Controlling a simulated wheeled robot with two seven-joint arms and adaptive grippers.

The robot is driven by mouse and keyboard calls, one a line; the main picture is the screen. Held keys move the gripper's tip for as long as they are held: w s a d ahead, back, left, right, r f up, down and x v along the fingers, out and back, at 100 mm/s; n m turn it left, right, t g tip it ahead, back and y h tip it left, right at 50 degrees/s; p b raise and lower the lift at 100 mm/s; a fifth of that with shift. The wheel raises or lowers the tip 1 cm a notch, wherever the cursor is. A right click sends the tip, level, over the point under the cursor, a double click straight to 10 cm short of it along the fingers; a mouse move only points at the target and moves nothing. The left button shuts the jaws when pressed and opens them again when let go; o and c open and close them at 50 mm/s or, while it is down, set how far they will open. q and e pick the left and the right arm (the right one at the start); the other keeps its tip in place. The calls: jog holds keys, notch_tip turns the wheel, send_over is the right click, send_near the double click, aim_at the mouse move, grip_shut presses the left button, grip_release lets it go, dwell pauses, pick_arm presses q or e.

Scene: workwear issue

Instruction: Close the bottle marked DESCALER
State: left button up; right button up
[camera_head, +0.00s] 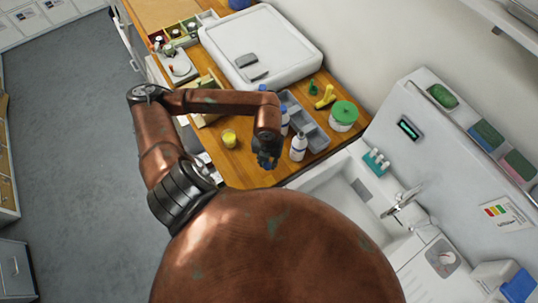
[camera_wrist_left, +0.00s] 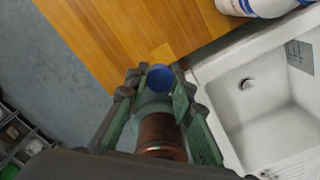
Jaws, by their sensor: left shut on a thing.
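My left gripper (camera_head: 267,161) hangs over the counter's front edge, by the sink. In the left wrist view, its fingers (camera_wrist_left: 158,86) are shut on a round blue cap (camera_wrist_left: 160,79). A white bottle (camera_head: 298,148) stands just right of the gripper in the head view. Part of a white bottle with blue on it (camera_wrist_left: 248,6) shows at the top of the left wrist view, apart from the fingers. No DESCALER marking is readable. My right gripper is not in view.
A grey tray (camera_head: 318,137), a green-lidded tub (camera_head: 343,115) and a yellow cup (camera_head: 229,138) stand on the wooden counter (camera_head: 237,164). The white sink (camera_head: 337,191) with its tap (camera_head: 402,203) is at the right. A large white lidded box (camera_head: 276,42) stands behind.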

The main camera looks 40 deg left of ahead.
aim_at(299, 145)
pick_arm(q)
jog(key=shift+s+d+r, duration=0.1)
jog(key=shift+s, duration=0.25)
jog(key=shift+w, duration=0.1)
jog(key=shift+w+d+f+m+b, duration=0.2)
jog(key=shift+m+b, duration=0.1)
jog(key=shift+m, duration=0.3)
jog(key=shift+w+d+f+m+b, duration=0.1)
jog(key=shift+w+m+b, duration=0.15)
jog(key=shift+m, duration=0.35)
jog(key=w+d+n+b, duration=0.4)
jog(key=w+n+b, duration=0.1)
jog(key=n, duration=1.1)
jog(key=w+d+f+n+b, duration=0.1)
jog(key=w+d+n+b, duration=0.3)
jog(key=n, duration=1.2)
jog(key=w+b, duration=0.2)
jog(key=b, duration=0.1)
jog(key=shift+f+n, duration=0.25)
jog(key=shift+n, duration=0.15)
